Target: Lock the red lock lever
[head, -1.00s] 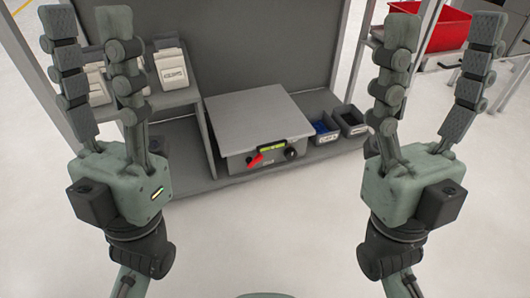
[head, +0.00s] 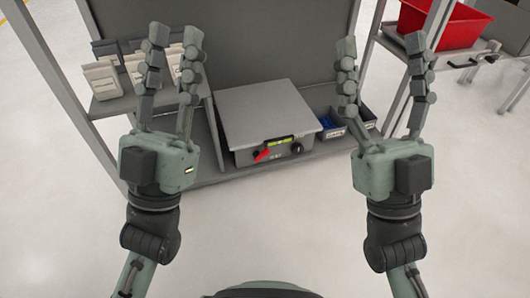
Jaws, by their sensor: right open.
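The red lock lever (head: 262,156) is on the front face of a grey box (head: 264,108) with a flat lid. It slants, its lower end to the left. A yellow-green strip (head: 279,141) and a dark knob (head: 296,148) are beside it. My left gripper (head: 175,42) is open and empty, raised to the left of the box, in front of the shelf. My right gripper (head: 382,55) is open and empty, raised to the right of the box. Neither gripper touches the lever or the box.
The box stands on a low grey shelf unit (head: 205,175) with upright posts. Small dark bins (head: 330,125) stand right of it, and pale cartons (head: 103,78) stand on the left shelf. A red bin (head: 446,22) is at the upper right. The floor in front is clear.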

